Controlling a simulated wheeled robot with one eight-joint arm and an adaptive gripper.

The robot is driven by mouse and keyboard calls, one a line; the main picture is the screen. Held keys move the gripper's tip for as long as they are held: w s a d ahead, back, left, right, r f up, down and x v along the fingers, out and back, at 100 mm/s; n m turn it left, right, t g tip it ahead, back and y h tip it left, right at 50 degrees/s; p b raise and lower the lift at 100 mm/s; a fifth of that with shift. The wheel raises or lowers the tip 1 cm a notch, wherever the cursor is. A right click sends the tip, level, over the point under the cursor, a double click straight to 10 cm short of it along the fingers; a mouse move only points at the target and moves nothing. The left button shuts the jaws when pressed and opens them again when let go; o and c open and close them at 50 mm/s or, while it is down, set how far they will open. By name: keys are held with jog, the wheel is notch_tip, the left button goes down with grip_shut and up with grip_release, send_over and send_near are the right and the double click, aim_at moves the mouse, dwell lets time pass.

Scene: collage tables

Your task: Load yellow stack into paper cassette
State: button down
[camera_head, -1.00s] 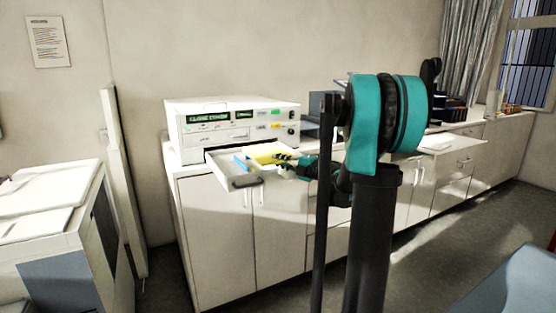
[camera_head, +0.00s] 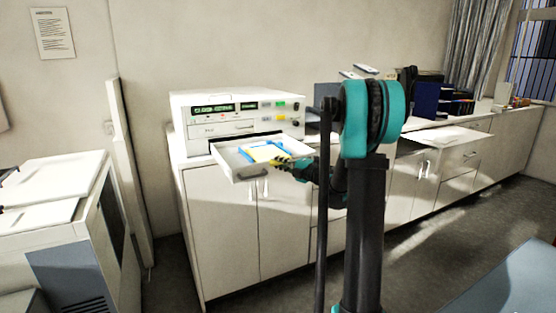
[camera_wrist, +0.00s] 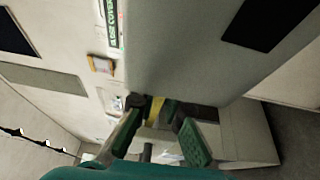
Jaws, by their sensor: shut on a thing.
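The paper cassette (camera_head: 237,170) is a white open drawer pulled out from the front of the white machine (camera_head: 190,116). The yellow stack (camera_head: 265,153) lies at the cassette's inside, with blue (camera_head: 246,153) showing beside it. My gripper (camera_head: 286,164) reaches in over the cassette's right side and is shut on the yellow stack. In the wrist view a strip of the yellow stack (camera_wrist: 155,108) shows between the fingers of my gripper (camera_wrist: 160,112). The stack's underside is hidden, so I cannot tell whether it touches the cassette floor.
White cabinets (camera_head: 225,225) stand under the machine. A grey-white copier (camera_head: 65,225) stands at the left. The floor in front is clear.

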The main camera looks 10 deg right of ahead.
jog(key=shift+f, duration=0.1)
jog(key=c, duration=1.5)
grip_release()
jog(key=shift+c, duration=0.2)
jog(key=v, duration=1.2)
